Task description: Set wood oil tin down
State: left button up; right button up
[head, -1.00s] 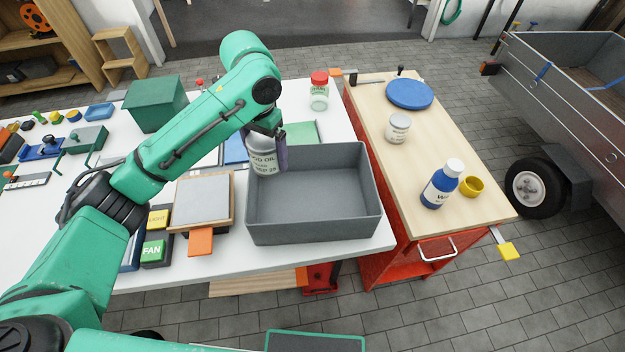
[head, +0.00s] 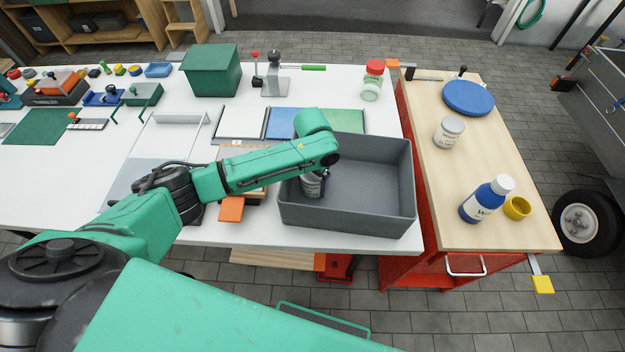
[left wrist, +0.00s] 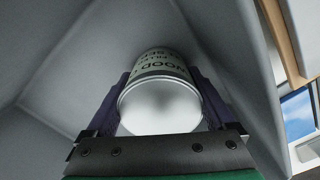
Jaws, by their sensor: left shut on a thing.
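The wood oil tin (head: 311,186) is a pale can with dark lettering, inside the left part of the grey bin (head: 350,222). My left gripper (head: 318,180) reaches down into the bin and is shut on the tin, mostly hidden by my forearm. In the left wrist view the tin (left wrist: 160,100) sits between the two dark fingers, its pale round end facing the camera, with grey bin walls (left wrist: 60,60) around it. I cannot tell whether the tin touches the bin floor. My right gripper is not in view.
The right part of the bin is empty. A red-lidded jar (head: 373,80) stands behind it. The wooden-topped cart at right bears a can (head: 449,132), a blue bottle (head: 486,200), a yellow cup (head: 517,208) and a blue disc (head: 468,98). An orange-tabbed board lies left of the bin.

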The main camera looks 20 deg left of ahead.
pick_arm(q)
jog(key=shift+w+f, duration=0.1)
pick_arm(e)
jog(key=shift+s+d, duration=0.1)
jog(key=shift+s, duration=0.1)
pick_arm(q)
jog(key=o, duration=1.5)
jog(key=shift+r, duration=0.25)
notch_tip(320, 180, up, 12)
jog(key=shift+f+b, duration=0.1)
jog(key=shift+b, duration=0.35)
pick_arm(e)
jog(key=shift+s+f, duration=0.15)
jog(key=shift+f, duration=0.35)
